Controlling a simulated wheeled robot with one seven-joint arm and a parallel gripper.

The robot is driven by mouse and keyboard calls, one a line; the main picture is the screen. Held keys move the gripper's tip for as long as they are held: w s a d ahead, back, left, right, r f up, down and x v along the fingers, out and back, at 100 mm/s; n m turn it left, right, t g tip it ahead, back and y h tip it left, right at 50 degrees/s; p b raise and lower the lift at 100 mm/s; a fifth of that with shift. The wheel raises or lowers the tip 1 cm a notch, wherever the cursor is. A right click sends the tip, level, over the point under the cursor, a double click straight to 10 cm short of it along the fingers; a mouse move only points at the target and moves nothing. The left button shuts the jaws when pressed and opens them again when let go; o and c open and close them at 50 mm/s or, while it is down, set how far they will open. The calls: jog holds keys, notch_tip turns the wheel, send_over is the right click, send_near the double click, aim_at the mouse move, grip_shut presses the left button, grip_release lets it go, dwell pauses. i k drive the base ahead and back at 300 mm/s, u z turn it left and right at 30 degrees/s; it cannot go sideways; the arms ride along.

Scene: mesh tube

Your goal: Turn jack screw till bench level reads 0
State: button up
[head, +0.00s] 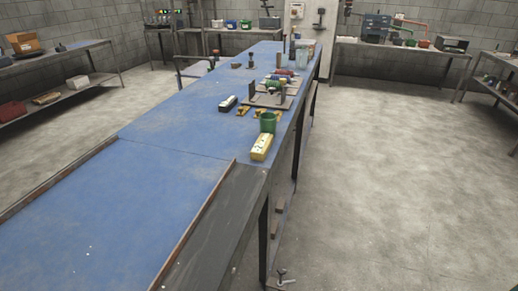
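A long bench with a blue top (150,175) runs from the lower left away to the upper middle. A small metal jack screw with a cross handle (283,275) is at the floor by the foot of the bench's near right leg. A yellow block-shaped thing (261,147) lies on the bench near its right edge. It may be the bench level, but no reading can be made out at this size. My gripper is not in view.
A green cup (268,122), a dark box with a white side (228,103) and several small tools stand farther along the bench. Side benches (400,48) line the walls. The concrete floor to the right (400,180) is clear.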

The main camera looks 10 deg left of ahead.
aim_at(282, 270)
jog(key=k, duration=1)
jog(key=z, duration=0.8)
jog(key=i, duration=1.3)
jog(key=u, duration=1.85)
